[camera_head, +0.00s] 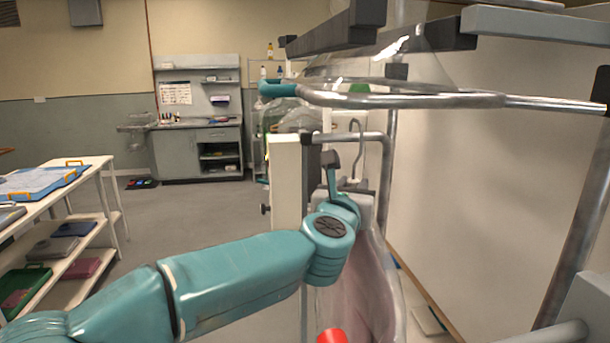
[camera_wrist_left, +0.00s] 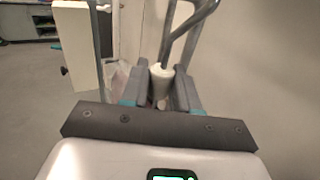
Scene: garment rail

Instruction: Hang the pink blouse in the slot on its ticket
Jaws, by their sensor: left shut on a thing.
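My left gripper (camera_head: 348,183) is shut on the white neck (camera_wrist_left: 161,78) of a hanger, seen between its two grey fingers in the left wrist view. The metal hanger hook (camera_head: 357,137) rises above the fingers, close to a bent metal rail (camera_head: 345,136); I cannot tell if they touch. A pale pink garment (camera_head: 362,290), seemingly the pink blouse under a clear cover, hangs below the gripper, partly hidden by my arm. No readable ticket shows. My right gripper is not in view.
A white upright panel (camera_head: 285,180) stands just left of the gripper. A thick metal bar (camera_head: 430,101) crosses overhead, with a clear cover above it. A pale wall is at right. A shelved table (camera_head: 75,185) stands at left; the floor between is open.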

